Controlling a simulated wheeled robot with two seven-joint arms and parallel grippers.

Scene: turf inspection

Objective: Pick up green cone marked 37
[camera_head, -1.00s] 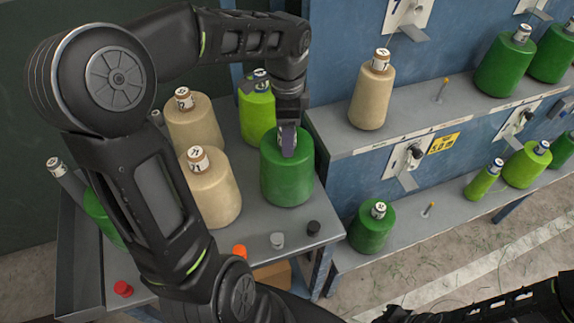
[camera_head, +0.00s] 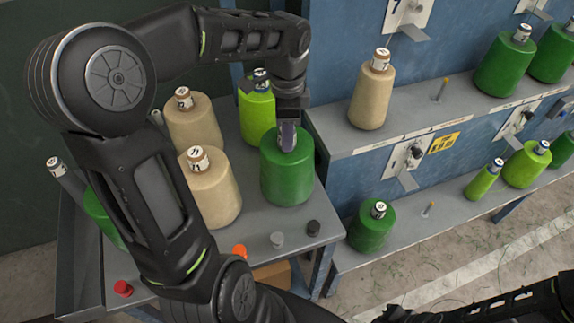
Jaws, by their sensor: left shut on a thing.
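A dark green cone (camera_head: 287,176) stands upright on the grey cart top, near its right edge. My left gripper (camera_head: 288,136) comes down from above and is shut on the top of this cone. The fingers cover the cone's tip, so its mark is hidden. The cone's base appears to rest on the cart. My right arm shows only in part at the lower right, and I cannot make out its fingers.
The grey cart (camera_head: 262,222) also holds two beige cones (camera_head: 215,195), a light green cone (camera_head: 257,115) close behind the gripper, and small caps (camera_head: 277,240) along its front. A blue rack (camera_head: 341,187) with more cones stands to the right.

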